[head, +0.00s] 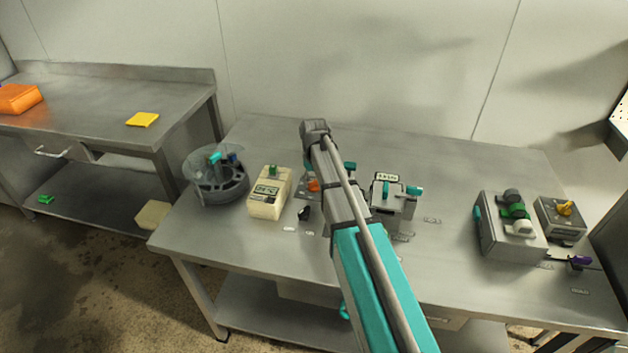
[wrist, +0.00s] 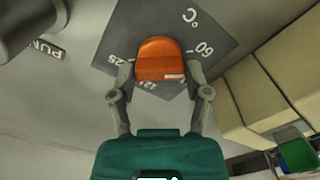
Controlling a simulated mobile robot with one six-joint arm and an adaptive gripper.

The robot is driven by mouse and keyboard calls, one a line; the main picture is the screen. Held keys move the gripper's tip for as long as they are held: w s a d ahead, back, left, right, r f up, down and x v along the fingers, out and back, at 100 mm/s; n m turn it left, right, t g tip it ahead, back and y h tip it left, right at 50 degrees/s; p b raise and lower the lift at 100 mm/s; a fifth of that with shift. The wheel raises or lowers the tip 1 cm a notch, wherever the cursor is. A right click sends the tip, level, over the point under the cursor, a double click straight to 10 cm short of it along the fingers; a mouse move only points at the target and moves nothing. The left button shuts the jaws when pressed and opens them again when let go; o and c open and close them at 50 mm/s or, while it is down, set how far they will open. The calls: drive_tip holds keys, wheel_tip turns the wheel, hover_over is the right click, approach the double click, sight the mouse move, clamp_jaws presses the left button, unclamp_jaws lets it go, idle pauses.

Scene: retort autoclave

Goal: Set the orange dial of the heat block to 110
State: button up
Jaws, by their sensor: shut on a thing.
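The orange dial (wrist: 160,52) sits on a dark grey plate (wrist: 118,25) with white markings, in the upper middle of the wrist view. I read "25" to its left, "60" to its right and "°C" above; a further marking below it is partly hidden. A small white mark shows on the dial's lower right edge; the exact setting is not readable. My gripper (wrist: 160,74) is shut on the dial, one finger at each side. In the head view a bit of the orange dial (head: 313,185) shows beside my arm, which hides most of the heat block.
A cream device (head: 267,205) with a display stands left of the dial, and a round grey device (head: 218,187) farther left. A grey device (head: 393,205) with teal knobs is close on the right. Two more boxes stand at the table's right end.

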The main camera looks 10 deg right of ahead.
drive_tip(key=m, duration=0.5)
drive_tip(key=shift+m, duration=0.4)
drive_tip(key=m, duration=0.4)
drive_tip(key=shift+m, duration=0.4)
drive_tip(key=o, duration=1.2)
drive_tip(key=shift+c, duration=0.2)
drive_tip(key=shift+n, duration=0.3)
